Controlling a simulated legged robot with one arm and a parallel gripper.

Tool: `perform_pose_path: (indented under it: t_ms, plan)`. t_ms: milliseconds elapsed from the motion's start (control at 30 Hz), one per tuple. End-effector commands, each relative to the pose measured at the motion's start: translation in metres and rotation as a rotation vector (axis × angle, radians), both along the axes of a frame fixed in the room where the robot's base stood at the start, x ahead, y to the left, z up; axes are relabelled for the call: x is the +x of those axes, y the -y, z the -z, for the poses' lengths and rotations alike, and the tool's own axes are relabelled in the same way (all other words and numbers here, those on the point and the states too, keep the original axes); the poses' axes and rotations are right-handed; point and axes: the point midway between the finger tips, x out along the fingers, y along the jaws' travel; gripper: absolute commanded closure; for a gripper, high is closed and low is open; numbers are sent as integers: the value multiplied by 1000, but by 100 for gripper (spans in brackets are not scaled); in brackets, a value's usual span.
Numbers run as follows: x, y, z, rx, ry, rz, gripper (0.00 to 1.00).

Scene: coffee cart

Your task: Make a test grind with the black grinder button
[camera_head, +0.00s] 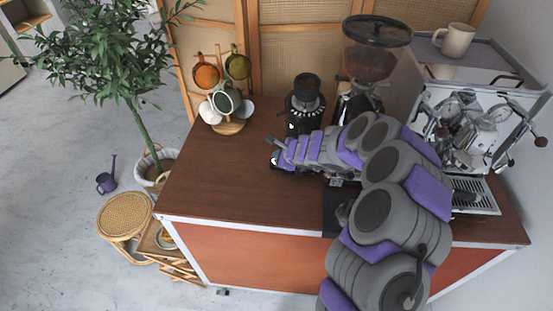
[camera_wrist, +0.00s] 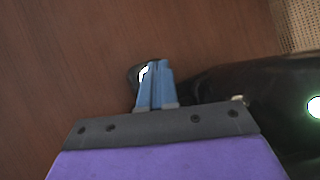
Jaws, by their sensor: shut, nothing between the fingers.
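The small black grinder (camera_head: 304,108) stands upright on the brown cart top, left of a larger grinder. My gripper (camera_head: 277,154) is low over the cart top, in front and a little left of the small grinder. In the wrist view, my gripper's blue fingers (camera_wrist: 155,66) are shut with nothing between them. A glossy black body (camera_wrist: 255,88), seemingly the small grinder, lies right of the fingers, with a glowing light (camera_wrist: 315,106) at the right edge. A small dark part with a bright white spot (camera_wrist: 143,73) shows at the fingertips; contact is unclear. I cannot make out the button for certain.
A larger grinder with a hopper (camera_head: 370,65) and an espresso machine (camera_head: 470,125) stand to the right. A mug tree (camera_head: 229,125) stands at back left. The cart top's left front (camera_head: 215,190) is bare. My arm covers the right front.

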Motion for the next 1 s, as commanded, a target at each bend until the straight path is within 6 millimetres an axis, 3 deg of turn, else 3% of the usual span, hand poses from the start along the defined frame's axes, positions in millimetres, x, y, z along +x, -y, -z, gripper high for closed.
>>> perform_pose_path:
  t_ms: [267,1000]
  plan:
    - [1,0,-16,0,2,0,100]
    - [0,-1,-11,0,1,0,100]
